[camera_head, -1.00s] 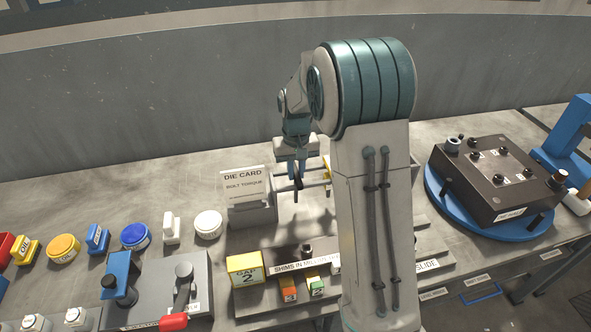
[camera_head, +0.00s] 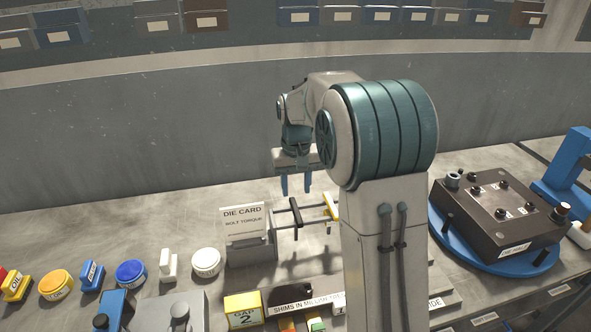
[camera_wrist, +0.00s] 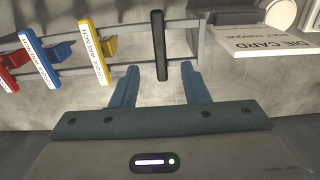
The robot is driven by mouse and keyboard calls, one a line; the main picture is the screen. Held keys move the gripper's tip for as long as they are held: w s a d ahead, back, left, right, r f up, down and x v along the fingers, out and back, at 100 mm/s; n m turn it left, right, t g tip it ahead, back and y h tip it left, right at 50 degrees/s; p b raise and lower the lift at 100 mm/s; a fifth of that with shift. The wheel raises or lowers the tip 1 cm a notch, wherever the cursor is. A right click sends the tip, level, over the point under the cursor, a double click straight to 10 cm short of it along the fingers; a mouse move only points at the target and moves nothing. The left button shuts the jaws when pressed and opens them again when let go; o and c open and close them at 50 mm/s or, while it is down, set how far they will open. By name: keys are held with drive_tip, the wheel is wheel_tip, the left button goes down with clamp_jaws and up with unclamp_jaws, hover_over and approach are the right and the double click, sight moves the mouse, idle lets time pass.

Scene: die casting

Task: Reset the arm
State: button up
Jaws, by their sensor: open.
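My gripper (camera_head: 296,184) is open, with two blue fingers pointing down, raised over the bench behind the die card. Its fingers also show in the wrist view (camera_wrist: 158,86), apart, with nothing held between them. A black-handled tool (camera_wrist: 159,46) hangs on the rack just beyond the fingertips; in the head view the black tool (camera_head: 295,212) sits below the gripper. My forearm hides part of the rack and bench in the head view.
The die card (camera_head: 243,222) stands left of the rack. Yellow (camera_wrist: 92,50), blue (camera_wrist: 42,60) and red (camera_wrist: 8,66) wrenches hang along the rack. A dark die block (camera_head: 500,208) sits on a blue turntable (camera_head: 461,246) at right. Coloured pucks and a yellow gap block (camera_head: 243,310) lie at left.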

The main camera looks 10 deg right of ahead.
wheel_tip(320, 180, up, 6)
drive_tip(key=s+r+t, duration=0.1)
drive_tip(key=s+r, duration=0.1)
drive_tip(key=s, duration=1.1)
drive_tip(key=s+f+t, duration=0.2)
drive_tip(key=s+f, duration=0.3)
drive_tip(key=s, duration=0.9)
drive_tip(key=shift+f, duration=0.2)
